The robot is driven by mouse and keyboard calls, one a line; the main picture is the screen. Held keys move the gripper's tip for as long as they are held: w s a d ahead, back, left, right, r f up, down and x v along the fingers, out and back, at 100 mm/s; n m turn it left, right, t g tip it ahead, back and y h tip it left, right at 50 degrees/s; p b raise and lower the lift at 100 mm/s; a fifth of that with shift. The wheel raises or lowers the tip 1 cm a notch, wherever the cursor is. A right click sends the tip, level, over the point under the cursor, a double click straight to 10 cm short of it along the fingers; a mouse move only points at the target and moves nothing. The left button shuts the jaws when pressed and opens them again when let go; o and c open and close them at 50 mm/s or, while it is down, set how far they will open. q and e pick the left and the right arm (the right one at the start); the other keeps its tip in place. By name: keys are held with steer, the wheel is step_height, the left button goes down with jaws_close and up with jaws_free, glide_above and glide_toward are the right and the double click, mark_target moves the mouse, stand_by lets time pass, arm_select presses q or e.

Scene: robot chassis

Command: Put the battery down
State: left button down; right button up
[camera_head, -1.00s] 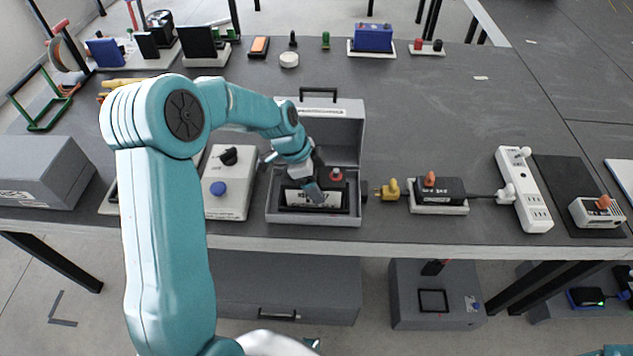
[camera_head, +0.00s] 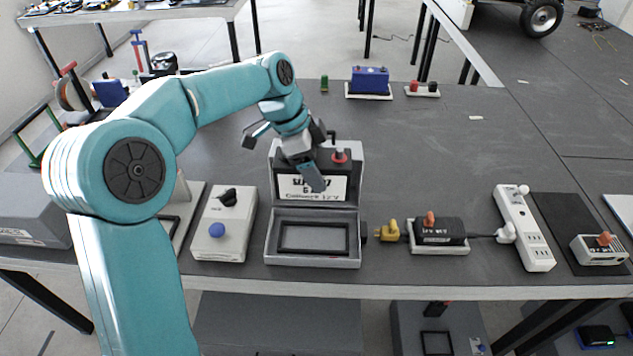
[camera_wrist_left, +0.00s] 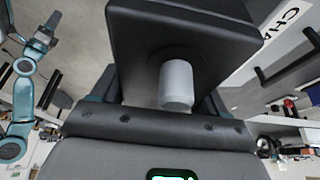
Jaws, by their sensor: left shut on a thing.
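A black battery (camera_head: 312,188) with a white label and a red terminal on top is in the head view. My left gripper (camera_head: 314,177) is shut on it and holds it upright, above the base of an open grey case (camera_head: 312,261) and in front of its raised lid. The case's base shows an empty dark rectangular recess. In the left wrist view a dark block (camera_wrist_left: 185,50) with a grey cylinder fills the upper middle, close to the camera; the fingertips cannot be made out there. My right gripper is not in view.
A white box with a blue knob (camera_head: 223,232) stands left of the case. A yellow plug (camera_head: 389,231) and a black adapter (camera_head: 437,231) are on its right, then a white power strip (camera_head: 524,230). A blue battery (camera_head: 369,80) stands farther back.

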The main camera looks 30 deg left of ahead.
mark_target(337, 191)
arm_select(q)
steer(key=shift+r, duration=0.6)
steer(key=shift+d, duration=0.1)
steer(key=d+f+n, duration=0.1)
steer(key=f+n, duration=0.1)
steer(key=d+f+n+t+y, duration=0.1)
steer(key=d+f+n, duration=0.1)
steer(key=d+f+n+t+y, duration=0.1)
steer(key=f+n, duration=0.1)
steer(key=n, duration=0.1)
steer(key=shift+w+d+f, duration=0.1)
steer(key=shift+w+d, duration=0.15)
steer(key=shift+w, duration=0.1)
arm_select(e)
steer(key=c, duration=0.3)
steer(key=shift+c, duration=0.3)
arm_select(q)
steer(key=d+f+n+y, duration=0.1)
steer(key=d+f+n, duration=0.2)
steer(key=d, duration=0.3)
steer(key=shift+s+f+n+y, duration=0.2)
steer(key=shift+n+y, duration=0.2)
steer(key=shift+n, duration=0.4)
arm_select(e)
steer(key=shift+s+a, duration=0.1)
